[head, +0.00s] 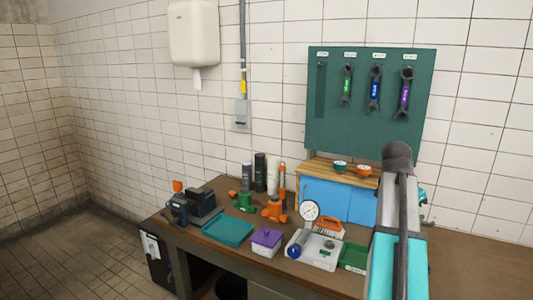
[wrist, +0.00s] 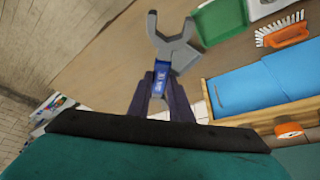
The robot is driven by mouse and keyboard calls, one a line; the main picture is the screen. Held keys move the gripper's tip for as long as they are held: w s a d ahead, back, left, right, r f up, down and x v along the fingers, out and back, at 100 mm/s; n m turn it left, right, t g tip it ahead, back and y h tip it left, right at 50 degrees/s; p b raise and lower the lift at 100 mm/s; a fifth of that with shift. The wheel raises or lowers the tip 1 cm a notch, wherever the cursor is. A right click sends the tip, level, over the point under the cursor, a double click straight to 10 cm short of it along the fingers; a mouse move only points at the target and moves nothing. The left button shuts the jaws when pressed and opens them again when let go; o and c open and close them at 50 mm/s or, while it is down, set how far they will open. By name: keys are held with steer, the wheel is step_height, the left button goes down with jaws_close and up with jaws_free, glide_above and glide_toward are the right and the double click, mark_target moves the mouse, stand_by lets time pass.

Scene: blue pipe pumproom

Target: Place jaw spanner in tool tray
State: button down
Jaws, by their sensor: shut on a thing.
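A grey open-jaw spanner (wrist: 172,38) with a blue label shows in the wrist view. My gripper (wrist: 161,88) is shut on its labelled handle, and the jaw end points away from the wrist over the brown bench top. The lower handle is hidden between the fingers and behind the wrist. In the head view my arm is at the right, and I cannot make out the gripper or the held spanner there. A shallow teal tray (head: 228,230) lies on the bench at left. A green tray (head: 354,257) lies nearer the arm and shows in the wrist view (wrist: 220,17).
A green tool board (head: 330,125) on the wall holds spanners and one bare slot. A blue-fronted wooden box (head: 325,195) with small bowls stands at the back. A gauge (head: 310,211), purple-lidded tub (head: 266,241), white scale (head: 318,254) and orange brush (wrist: 284,34) crowd the bench.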

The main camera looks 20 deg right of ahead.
steer(key=w+a+f+n+t+b, duration=0.1)
steer(key=w+a+f+n+b, duration=0.25)
steer(key=w+a, duration=0.35)
steer(key=w+a+f+n+t+y+b, duration=0.1)
steer(key=w+a+f+n+b, duration=0.2)
steer(key=a, duration=0.5)
steer(key=w+a+f+n+t+b, duration=0.1)
steer(key=w+a+f+n, duration=0.2)
steer(key=w+a+f, duration=0.35)
steer(key=w+a+f+n+y+b, duration=0.1)
steer(key=w+a+f+n+b, duration=0.1)
steer(key=a, duration=0.8)
steer(key=w+a+f+n+t+y+b, duration=0.1)
steer(key=w+a+f+n+b, duration=0.1)
steer(key=a, duration=0.8)
steer(key=w+a+f+n+t+y+b, duration=0.1)
steer(key=a+f+n+b, duration=0.3)
steer(key=a, duration=0.6)
steer(key=shift+w+f+n+y, duration=0.4)
steer(key=shift+w+f+n, duration=0.2)
steer(key=shift+f, duration=0.2)
